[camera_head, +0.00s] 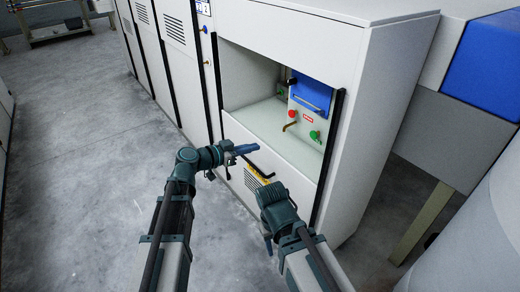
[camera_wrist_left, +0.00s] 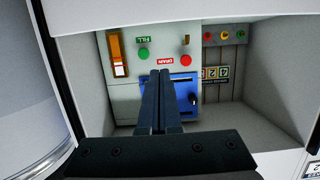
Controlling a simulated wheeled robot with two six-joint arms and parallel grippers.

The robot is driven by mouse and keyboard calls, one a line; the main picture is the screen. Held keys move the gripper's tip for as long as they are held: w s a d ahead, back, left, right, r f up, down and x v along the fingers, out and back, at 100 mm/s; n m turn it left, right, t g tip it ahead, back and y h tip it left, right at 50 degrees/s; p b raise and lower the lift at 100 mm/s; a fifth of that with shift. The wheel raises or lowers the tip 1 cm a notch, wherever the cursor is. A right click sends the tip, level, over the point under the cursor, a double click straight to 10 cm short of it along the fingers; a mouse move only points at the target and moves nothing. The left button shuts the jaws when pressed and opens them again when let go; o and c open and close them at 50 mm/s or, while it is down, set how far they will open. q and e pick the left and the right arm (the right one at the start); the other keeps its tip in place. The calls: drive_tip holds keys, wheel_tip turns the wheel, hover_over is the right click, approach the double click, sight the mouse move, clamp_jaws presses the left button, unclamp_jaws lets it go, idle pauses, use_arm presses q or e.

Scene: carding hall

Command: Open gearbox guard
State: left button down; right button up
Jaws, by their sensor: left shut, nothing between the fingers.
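A white cabinet has an open recess, and the box inside carries a blue cover (camera_head: 312,92) with a bar handle. The blue cover also shows in the left wrist view (camera_wrist_left: 182,112), partly hidden by my fingers. Below the recess is a white front panel (camera_head: 292,168) with a dark bar and a yellow label. I cannot tell which part is the gearbox guard. My left gripper (camera_head: 248,148) is shut and empty in front of the panel; its closed fingers fill the middle of the left wrist view (camera_wrist_left: 162,98). My right wrist is near the panel; its fingers are not clear.
Grey floor (camera_head: 90,150) is free to the left.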

use_arm(q)
drive_tip(key=b, duration=0.2)
hover_over(275, 161)
drive_tip(key=s+a, duration=0.1)
drive_tip(key=a, duration=0.1)
wheel_tip(275, 161, down, 2)
wheel_tip(275, 161, down, 3)
drive_tip(key=shift+s+d+r+b, duration=0.1)
drive_tip(key=shift+d+r+b, duration=0.1)
drive_tip(key=shift+b, duration=1)
drive_tip(key=shift+f+b, duration=0.8)
wheel_tip(275, 161, down, 5)
drive_tip(key=b, duration=0.5)
drive_tip(key=shift+r, duration=0.2)
